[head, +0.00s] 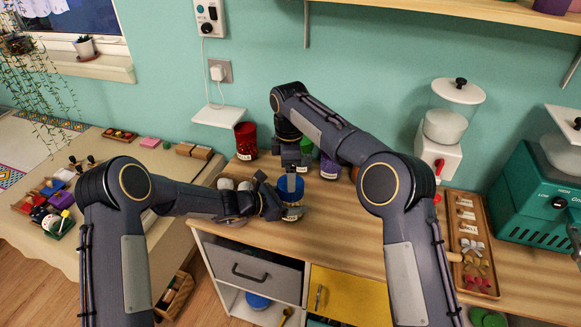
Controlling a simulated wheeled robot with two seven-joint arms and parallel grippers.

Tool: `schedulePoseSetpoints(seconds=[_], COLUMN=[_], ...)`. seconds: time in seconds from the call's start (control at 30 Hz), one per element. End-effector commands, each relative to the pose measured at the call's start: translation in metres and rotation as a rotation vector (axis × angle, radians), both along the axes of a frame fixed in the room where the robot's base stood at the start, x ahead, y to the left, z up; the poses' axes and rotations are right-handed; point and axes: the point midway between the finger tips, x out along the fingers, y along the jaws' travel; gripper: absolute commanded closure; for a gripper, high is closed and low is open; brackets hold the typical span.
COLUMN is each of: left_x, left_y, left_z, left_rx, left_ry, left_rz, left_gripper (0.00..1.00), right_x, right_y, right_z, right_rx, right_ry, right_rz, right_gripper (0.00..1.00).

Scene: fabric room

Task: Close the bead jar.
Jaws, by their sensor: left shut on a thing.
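The bead jar (292,213) stands near the front edge of the wooden counter, with a blue lid (284,182) at its top. I cannot tell whether the lid is seated or only resting there. My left gripper (277,204) comes in from the left and is shut on the jar's side. My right gripper (291,178) points down from above at the blue lid. Its fingers are small and dark, so I cannot tell whether they grip the lid. The arms hide part of the counter behind the jar.
A red canister (246,141), a purple jar (329,168) and a green jar (306,146) stand behind. A wooden tray (457,269) of small pieces lies right, near a white grinder (437,150) and a teal machine (533,203). Bare counter (345,232) lies right of the jar.

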Motion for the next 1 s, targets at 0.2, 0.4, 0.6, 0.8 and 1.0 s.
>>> schedulePoseSetpoints(seconds=[0.2,0.4,0.6,0.8,1.0], left_x=[0.000,0.000,0.000,0.000,0.000], left_y=[0.000,0.000,0.000,0.000,0.000], left_z=[0.001,0.001,0.001,0.001,0.001], left_rx=[0.000,0.000,0.000,-0.001,-0.001], left_ry=[-0.001,-0.001,-0.001,-0.002,-0.002], left_rz=[0.000,0.000,0.000,0.000,0.000], left_gripper=[0.92,0.92,0.92,0.92,0.92], right_x=[0.000,0.000,0.000,0.000,0.000], right_y=[-0.001,-0.002,-0.002,-0.002,-0.003], right_z=[0.020,0.025,0.025,0.012,-0.019], right_rx=[0.002,0.000,0.000,0.000,-0.001], right_ry=[0.000,0.002,0.001,0.004,0.004], right_rz=[0.314,0.406,0.404,0.403,0.402], right_gripper=[0.14,0.14,0.14,0.14,0.14])
